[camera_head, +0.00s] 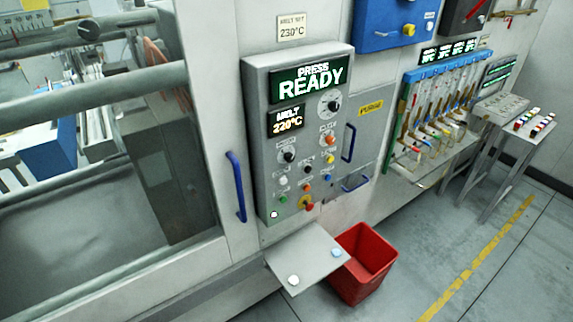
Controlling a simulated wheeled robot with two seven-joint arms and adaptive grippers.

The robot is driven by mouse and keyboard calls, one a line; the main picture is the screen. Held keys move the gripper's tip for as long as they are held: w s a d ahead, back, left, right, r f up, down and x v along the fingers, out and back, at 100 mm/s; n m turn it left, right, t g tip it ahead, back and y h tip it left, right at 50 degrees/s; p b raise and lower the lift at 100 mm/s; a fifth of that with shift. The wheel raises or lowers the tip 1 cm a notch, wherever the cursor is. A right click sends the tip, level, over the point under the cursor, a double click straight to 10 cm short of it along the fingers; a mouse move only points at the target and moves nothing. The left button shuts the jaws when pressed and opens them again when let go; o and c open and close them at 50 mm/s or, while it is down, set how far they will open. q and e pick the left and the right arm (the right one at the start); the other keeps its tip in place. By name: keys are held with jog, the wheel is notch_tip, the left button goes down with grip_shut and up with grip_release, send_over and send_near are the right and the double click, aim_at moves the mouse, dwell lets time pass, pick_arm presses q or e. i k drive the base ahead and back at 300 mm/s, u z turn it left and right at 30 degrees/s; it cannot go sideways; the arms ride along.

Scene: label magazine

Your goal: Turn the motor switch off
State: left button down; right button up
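A grey control panel (259,150) is mounted upright on the machine's front, in the middle of the head camera view. Its upper screen (310,80) reads "PRESS READY" and a smaller one (286,121) reads "MELT 220°C". Below and beside them are a large dark rotary knob (331,103), a black knob (289,156), an orange knob (328,140) and several small coloured buttons. The small labels are too blurred to read, so I cannot tell which control is the motor switch or its position. Neither of my grippers is in view.
Blue handles (236,187) flank the panel. Below it a small shelf (312,262) juts out over the floor beside a red bin (362,265). At right are a rack of coloured hoses (440,105) and a small table (508,125). The floor at lower right is clear.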

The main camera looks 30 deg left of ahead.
aim_at(289, 156)
jog(key=k, duration=0.4)
jog(key=u, duration=0.65)
jog(key=i, duration=0.95)
jog(key=u, duration=0.9)
